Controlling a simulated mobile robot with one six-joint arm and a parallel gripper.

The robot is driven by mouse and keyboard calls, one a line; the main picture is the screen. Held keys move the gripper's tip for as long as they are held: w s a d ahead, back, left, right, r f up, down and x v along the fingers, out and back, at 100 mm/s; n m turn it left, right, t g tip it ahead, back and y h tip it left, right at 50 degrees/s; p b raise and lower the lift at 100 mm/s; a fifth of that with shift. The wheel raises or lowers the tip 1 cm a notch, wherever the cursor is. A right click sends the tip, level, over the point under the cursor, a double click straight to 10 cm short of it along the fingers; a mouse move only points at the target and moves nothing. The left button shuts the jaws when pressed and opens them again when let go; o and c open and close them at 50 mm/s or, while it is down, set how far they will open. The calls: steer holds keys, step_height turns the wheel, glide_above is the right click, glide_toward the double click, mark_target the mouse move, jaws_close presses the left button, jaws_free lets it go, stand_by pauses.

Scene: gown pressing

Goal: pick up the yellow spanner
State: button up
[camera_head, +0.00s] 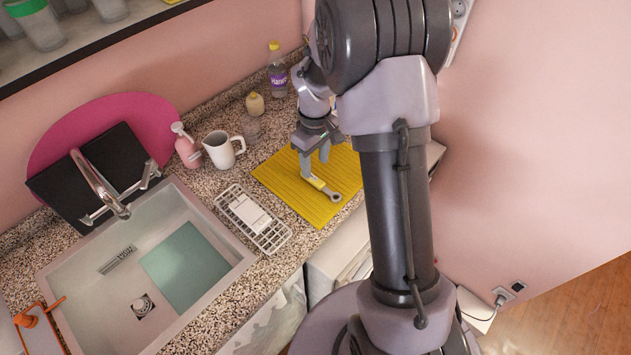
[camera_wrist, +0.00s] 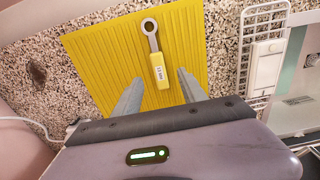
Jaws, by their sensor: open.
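The yellow spanner lies on a ribbed yellow mat (camera_head: 285,188) on the counter. Its grey ring end (camera_head: 335,196) points to the lower right in the head view, and its yellow handle (camera_head: 317,183) is near my fingers. In the wrist view the spanner (camera_wrist: 158,68) has its ring end at the top and its handle, with a white label, reaching down toward the gap between my fingers. My gripper (camera_head: 316,168) is open above the mat at the handle end; it also shows in the wrist view (camera_wrist: 160,88). Nothing is held.
A white rack (camera_head: 252,219) lies left of the mat, beside the sink (camera_head: 70,270). A white mug (camera_head: 222,149), a pink soap bottle (camera_head: 186,148), a small yellowish bottle (camera_head: 255,103) and a purple-labelled bottle (camera_head: 277,72) stand behind. A pink wall (camera_head: 520,130) rises at the right.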

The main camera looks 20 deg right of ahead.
mark_target(315, 179)
step_height(315, 179, down, 7)
steer(key=shift+w+d+r+b, duration=0.1)
steer(key=shift+b, duration=1)
steer(key=shift+r, duration=0.1)
steer(key=shift+c, duration=0.4)
jaws_close()
